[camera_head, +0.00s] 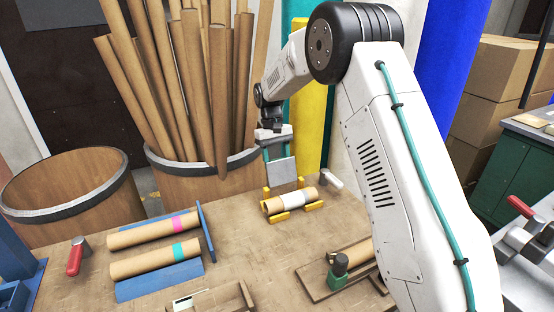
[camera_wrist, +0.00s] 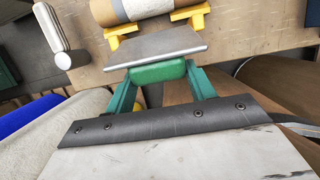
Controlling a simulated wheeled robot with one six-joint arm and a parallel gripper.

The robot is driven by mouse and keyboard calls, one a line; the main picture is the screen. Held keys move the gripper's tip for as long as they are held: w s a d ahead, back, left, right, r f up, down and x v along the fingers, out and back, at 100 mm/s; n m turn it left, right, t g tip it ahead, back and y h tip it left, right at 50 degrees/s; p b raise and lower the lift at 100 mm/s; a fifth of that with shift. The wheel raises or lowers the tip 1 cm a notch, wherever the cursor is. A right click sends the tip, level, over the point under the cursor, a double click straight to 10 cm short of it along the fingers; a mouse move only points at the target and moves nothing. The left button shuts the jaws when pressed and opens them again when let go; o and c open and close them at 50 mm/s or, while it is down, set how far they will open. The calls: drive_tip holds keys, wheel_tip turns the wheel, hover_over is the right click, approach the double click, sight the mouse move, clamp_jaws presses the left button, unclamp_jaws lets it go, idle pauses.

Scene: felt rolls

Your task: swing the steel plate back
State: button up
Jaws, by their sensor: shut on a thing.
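The steel plate (camera_head: 281,173) is a flat grey sheet, hanging below my gripper (camera_head: 278,155) in the head view. In the wrist view the plate (camera_wrist: 155,44) lies just beyond the fingertips, with a green grip block (camera_wrist: 157,73) at its near edge. My gripper (camera_wrist: 158,78) is shut, its two teal fingers on either side of this block. A brown roll with a white band (camera_head: 292,203) lies in a yellow cradle (camera_head: 276,216) just below the plate in the head view. Whether the plate touches the cradle cannot be told.
A white-handled lever (camera_head: 331,179) stands right of the cradle. Two rolls with pink and teal bands (camera_head: 150,232) lie on a blue rack (camera_head: 160,283) at left. A barrel of tall tubes (camera_head: 185,178) stands behind the bench. A red-handled clamp (camera_head: 75,256) is at far left.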

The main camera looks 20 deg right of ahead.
drive_tip(key=o, duration=1.4)
drive_tip(key=shift+f, duration=0.1)
wheel_tip(320, 180, up, 4)
drive_tip(key=shift+s+f, duration=0.1)
drive_tip(key=s+r, duration=0.1)
drive_tip(key=s, duration=1.4)
drive_tip(key=shift+s+a+r, duration=0.15)
drive_tip(key=shift+s+a, duration=0.2)
drive_tip(key=shift+a, duration=0.05)
